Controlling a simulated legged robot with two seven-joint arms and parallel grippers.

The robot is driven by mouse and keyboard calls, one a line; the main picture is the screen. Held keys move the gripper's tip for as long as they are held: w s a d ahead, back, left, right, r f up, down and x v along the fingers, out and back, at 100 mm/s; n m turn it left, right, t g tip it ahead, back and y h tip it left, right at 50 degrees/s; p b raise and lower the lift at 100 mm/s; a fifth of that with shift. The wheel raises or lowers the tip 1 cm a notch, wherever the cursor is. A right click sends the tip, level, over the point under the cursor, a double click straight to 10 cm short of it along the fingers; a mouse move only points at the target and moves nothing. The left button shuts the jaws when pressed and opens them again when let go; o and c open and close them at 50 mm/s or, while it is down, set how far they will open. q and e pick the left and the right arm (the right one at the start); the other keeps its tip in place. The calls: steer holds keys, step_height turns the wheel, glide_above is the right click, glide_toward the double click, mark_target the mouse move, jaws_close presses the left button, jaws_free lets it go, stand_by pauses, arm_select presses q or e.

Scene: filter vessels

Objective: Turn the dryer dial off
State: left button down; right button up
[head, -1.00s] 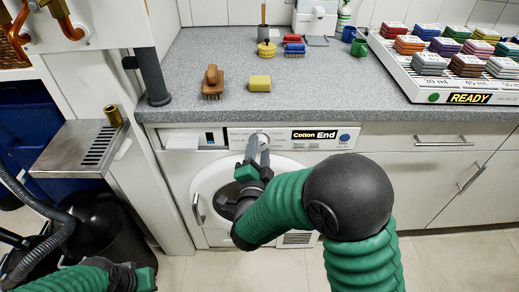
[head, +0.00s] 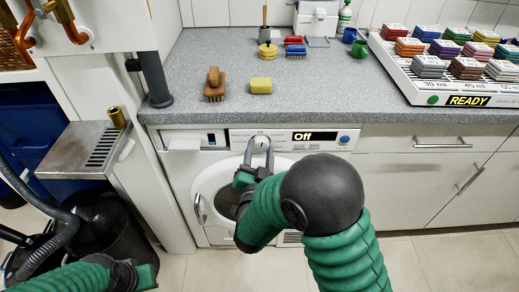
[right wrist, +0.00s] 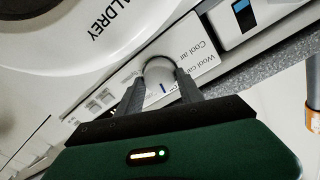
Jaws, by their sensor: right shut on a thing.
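The white dryer (head: 205,180) stands under the grey counter. Its dial (head: 261,142) is on the control panel, and the display (head: 315,136) to the right of it reads "Off". My right gripper (head: 259,148) is at the dial, with one finger on each side. In the right wrist view the dial (right wrist: 159,70) sits between the two fingers (right wrist: 160,88), which are shut on it; a blue mark shows on it. My left gripper (head: 140,278) is at the bottom left, away from the dryer, and its fingers are not clear.
A tray of coloured blocks with a "READY" sign (head: 468,100) stands at the right. A metal shelf (head: 75,153) juts out at the left.

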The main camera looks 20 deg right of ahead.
arm_select(q)
steer(key=shift+r+p, duration=0.35)
steer(key=shift+r, duration=0.1)
arm_select(e)
steer(key=shift+r+n, duration=0.1)
steer(key=shift+n, duration=1.1)
steer(key=o, duration=1.4)
steer(key=shift+f, duration=0.2)
